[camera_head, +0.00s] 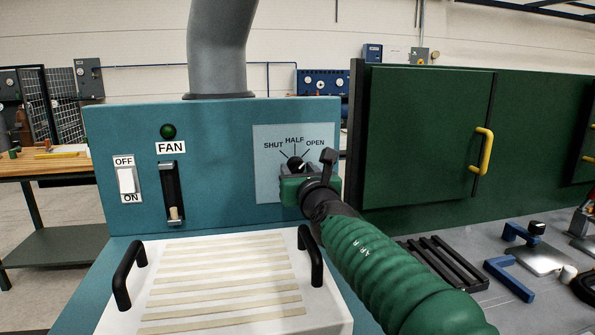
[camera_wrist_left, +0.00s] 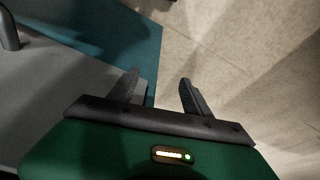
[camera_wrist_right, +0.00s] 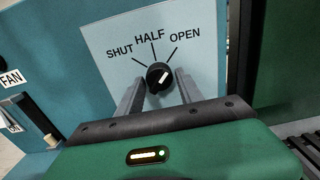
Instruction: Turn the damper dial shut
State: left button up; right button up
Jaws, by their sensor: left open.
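The damper dial (camera_wrist_right: 159,77) is a round black knob with a white pointer on a pale blue plate marked SHUT, HALF and OPEN. Its pointer leans to the upper right, toward the OPEN mark. The dial also shows in the head view (camera_head: 295,164), partly covered by my right gripper (camera_head: 307,172). In the right wrist view my right gripper (camera_wrist_right: 160,88) has one finger on each side of the dial; whether they touch it is unclear. My left gripper (camera_wrist_left: 160,90) is open and empty, seen only in the left wrist view.
The blue panel (camera_head: 220,150) has a fan slider (camera_head: 172,195) and an OFF/ON switch (camera_head: 126,180). A white slatted tray (camera_head: 120,318) with black handles stands in front. A green cabinet (camera_head: 425,135) with a yellow handle stands right. Blue brackets (camera_head: 510,278) lie on the bench.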

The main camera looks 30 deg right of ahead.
grip_shut()
